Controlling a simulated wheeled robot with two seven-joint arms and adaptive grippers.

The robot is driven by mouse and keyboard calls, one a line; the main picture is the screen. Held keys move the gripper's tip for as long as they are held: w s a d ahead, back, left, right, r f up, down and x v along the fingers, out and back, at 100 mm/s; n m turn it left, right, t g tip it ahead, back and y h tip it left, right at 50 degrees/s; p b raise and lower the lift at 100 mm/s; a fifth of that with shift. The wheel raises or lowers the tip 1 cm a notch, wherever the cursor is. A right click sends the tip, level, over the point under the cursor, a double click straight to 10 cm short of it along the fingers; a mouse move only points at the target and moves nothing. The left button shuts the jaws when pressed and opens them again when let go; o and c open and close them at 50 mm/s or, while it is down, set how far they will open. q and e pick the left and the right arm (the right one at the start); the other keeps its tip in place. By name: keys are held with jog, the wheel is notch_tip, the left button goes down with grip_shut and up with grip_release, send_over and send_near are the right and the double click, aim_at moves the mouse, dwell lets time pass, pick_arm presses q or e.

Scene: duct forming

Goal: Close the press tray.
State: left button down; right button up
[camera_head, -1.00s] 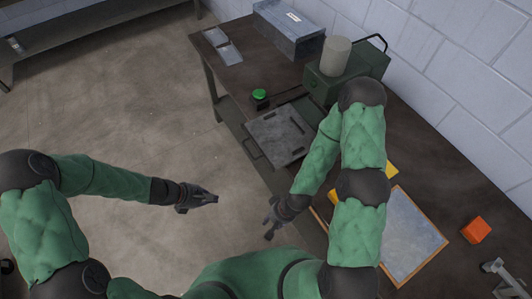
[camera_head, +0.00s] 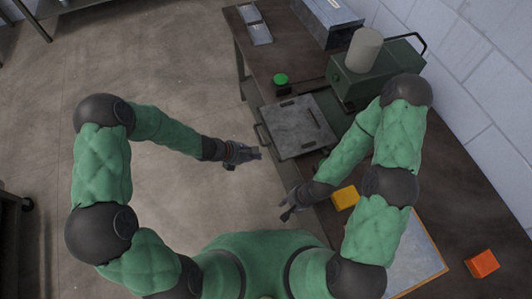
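The press tray (camera_head: 299,127) is a flat grey plate with slots. It is slid out from the green press (camera_head: 375,75), towards the table's front edge, with its thin handle (camera_head: 261,136) past that edge. My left gripper (camera_head: 256,153) is just below and left of the handle, apart from it and empty; its fingers are too small to read. My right gripper (camera_head: 286,207) is lower, in front of the table edge, empty, with its fingers apart. Nothing lies on the tray.
A green button (camera_head: 281,79) stands behind the tray. A metal box (camera_head: 327,20) and small metal plates (camera_head: 256,25) are at the back. A yellow block (camera_head: 345,197), a wood-framed sheet (camera_head: 415,262) and an orange block (camera_head: 482,264) lie to the right.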

pick_arm(q)
jog(key=shift+w+d+f, duration=0.1)
jog(key=shift+w+d, duration=0.15)
jog(key=shift+d, duration=0.45)
jog(key=shift+w+d+r, duration=0.1)
jog(key=shift+w+d, duration=0.1)
jog(key=shift+d, duration=0.45)
jog(key=shift+w+d+f, duration=0.1)
jog(key=shift+w+d, duration=0.15)
jog(key=shift+d, duration=0.45)
